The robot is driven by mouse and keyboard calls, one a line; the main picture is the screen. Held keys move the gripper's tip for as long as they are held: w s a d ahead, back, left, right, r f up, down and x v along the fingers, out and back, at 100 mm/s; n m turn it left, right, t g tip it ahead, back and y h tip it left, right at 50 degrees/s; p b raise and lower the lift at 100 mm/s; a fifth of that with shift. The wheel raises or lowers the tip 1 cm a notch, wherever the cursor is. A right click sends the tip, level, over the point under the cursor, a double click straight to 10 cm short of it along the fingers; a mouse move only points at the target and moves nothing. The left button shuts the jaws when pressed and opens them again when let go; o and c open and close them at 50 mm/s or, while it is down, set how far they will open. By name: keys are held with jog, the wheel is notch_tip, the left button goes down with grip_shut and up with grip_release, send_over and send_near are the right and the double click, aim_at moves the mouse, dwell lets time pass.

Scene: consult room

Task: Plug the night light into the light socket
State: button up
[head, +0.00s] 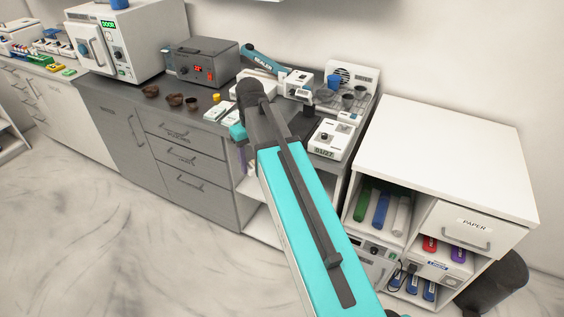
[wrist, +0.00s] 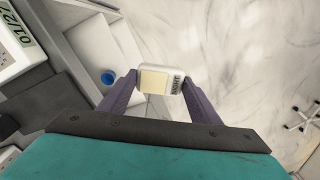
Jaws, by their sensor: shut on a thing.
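The night light (wrist: 161,81), a small white block with a pale yellow panel and dark lettering, is in the wrist view. My gripper (wrist: 161,84) is shut on it, with one purple finger on each side. Below it in the wrist view are white shelving and the floor. In the head view my arm hides most of my gripper; part of a purple finger (head: 243,166) shows at the counter's front edge, and the night light cannot be made out. I cannot pick out the light socket for certain in either view.
A white device with a display (head: 330,140) stands at the counter's right end, close to my arm. A white cabinet (head: 440,150) stands to the right. Small dark bowls (head: 172,99) and a grey box (head: 203,62) are further left. A blue round thing (wrist: 108,77) is on the shelving.

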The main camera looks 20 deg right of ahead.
jog(key=a+n, duration=0.1)
jog(key=w+a+n, duration=0.1)
jog(key=a, duration=0.1)
jog(key=a+n, duration=0.2)
jog(key=shift+w+a+r, duration=0.1)
jog(key=shift+w+r, duration=0.1)
jog(key=shift+r, duration=0.15)
